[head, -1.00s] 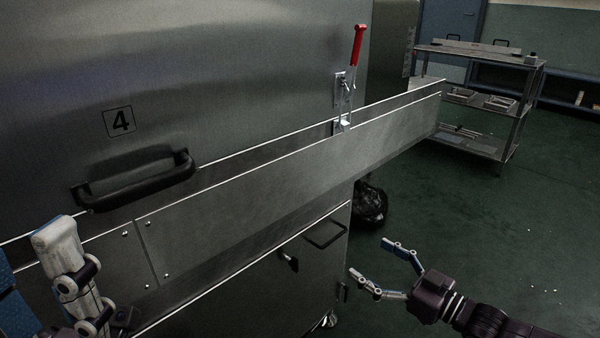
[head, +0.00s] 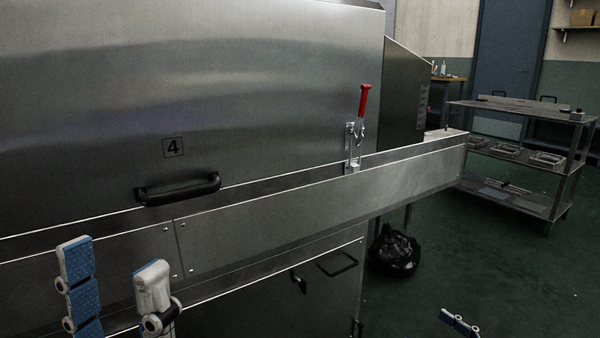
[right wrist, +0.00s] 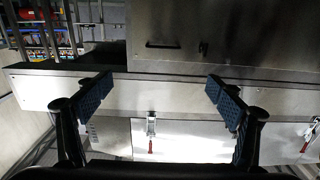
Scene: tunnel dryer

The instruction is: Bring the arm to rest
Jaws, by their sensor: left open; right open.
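My left gripper (head: 115,285) is in the lower left of the head view, open and empty, with its two fingers pointing up in front of the dryer's lower front. My right gripper shows in the head view only as a fingertip (head: 459,322) at the bottom edge, right of the dryer. In the right wrist view my right gripper (right wrist: 160,95) is open, with nothing between its blue-padded fingers. The dryer's steel panel (head: 80,110) carries the number 4 and a black handle (head: 178,189). A red-handled toggle clamp (head: 362,105) stands upright on the ledge. Neither gripper visibly holds anything.
A steel shelf rack (head: 520,150) with trays stands at the back right. A black rubbish bag (head: 394,250) lies on the floor beside the dryer.

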